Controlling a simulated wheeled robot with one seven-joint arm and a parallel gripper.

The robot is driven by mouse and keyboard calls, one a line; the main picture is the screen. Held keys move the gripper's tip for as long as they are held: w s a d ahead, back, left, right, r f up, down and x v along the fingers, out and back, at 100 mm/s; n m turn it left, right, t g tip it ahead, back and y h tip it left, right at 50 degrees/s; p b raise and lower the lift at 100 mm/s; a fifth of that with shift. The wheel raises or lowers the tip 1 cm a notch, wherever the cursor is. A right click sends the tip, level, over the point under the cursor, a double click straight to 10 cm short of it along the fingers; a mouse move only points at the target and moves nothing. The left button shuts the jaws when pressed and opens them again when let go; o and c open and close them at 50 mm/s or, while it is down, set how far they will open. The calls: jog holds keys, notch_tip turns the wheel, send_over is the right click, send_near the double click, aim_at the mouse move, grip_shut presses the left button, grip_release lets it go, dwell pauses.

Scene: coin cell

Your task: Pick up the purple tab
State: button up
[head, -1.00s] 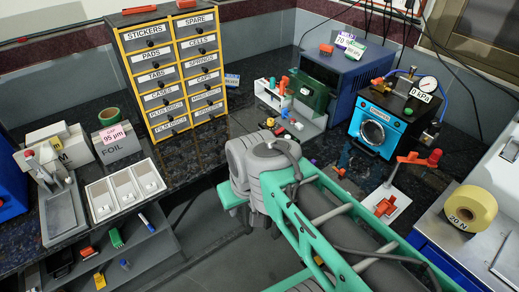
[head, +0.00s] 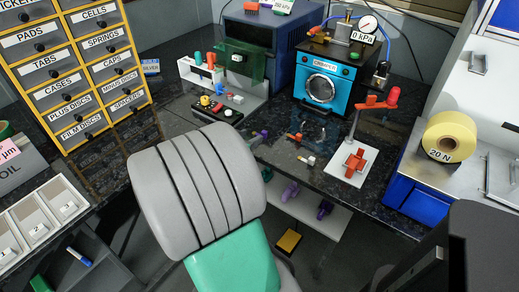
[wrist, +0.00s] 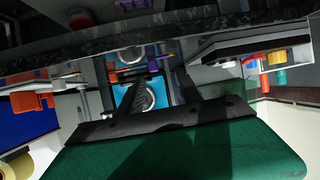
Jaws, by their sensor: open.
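Other purple pieces (head: 290,192) are on the white shelf below, so I cannot tell which is the task's tab. My gripper (wrist: 143,80) shows in the wrist view with its two dark fingers apart and nothing held between them. The head view does not show the fingers; my arm covers the lower middle.
The blue oven (head: 322,88) and green-fronted press (head: 240,68) stand behind. A red fixture (head: 355,160) and yellow roll (head: 448,138) are at right. The drawer cabinet (head: 75,70) is at left. Small coloured parts lie on the counter between.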

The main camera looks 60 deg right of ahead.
aim_at(264, 132)
jog(key=x, duration=0.2)
jog(key=s+x, duration=0.1)
jog(key=x, duration=0.5)
jog(key=shift+s+d+r, duration=0.15)
jog(key=shift+s+d, duration=0.05)
jog(key=shift+d, duration=0.1)
grip_shut()
